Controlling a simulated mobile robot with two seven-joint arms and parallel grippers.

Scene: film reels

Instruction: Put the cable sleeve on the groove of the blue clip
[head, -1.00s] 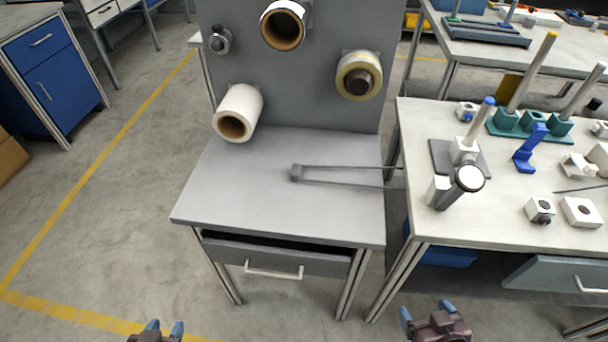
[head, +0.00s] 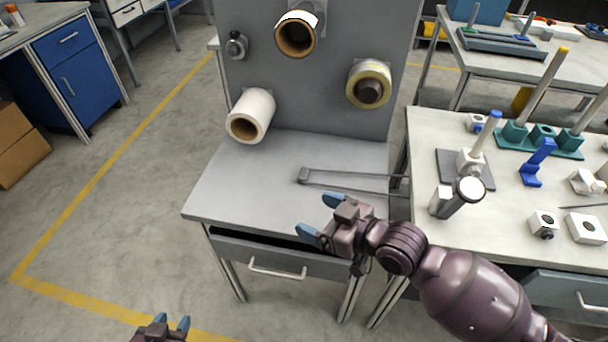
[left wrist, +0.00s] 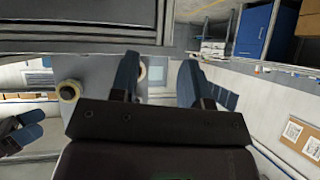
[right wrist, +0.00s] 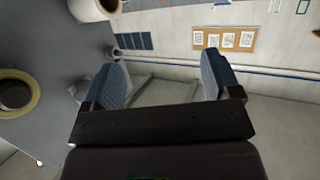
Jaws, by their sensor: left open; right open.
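A blue clip (head: 537,162) stands upright on the white table at the right; its groove is too small to make out. A thin dark cable loop (head: 350,188) lies on the grey table, with a small grey block (head: 304,175) at its left end. I cannot tell whether this block is the cable sleeve. My right gripper (head: 318,217) is open and empty over the grey table's front edge, nearer me than the block. My left gripper (head: 171,321) is open and empty at the bottom left, away from both tables. Both wrist views show spread fingers with nothing between them.
The grey table (head: 235,195) has an upright panel (head: 325,95) with several rolls on pegs. The white table (head: 425,130) holds a dark cylinder (head: 458,200), a teal peg stand (head: 545,142) and white blocks. The grey table's left half is clear.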

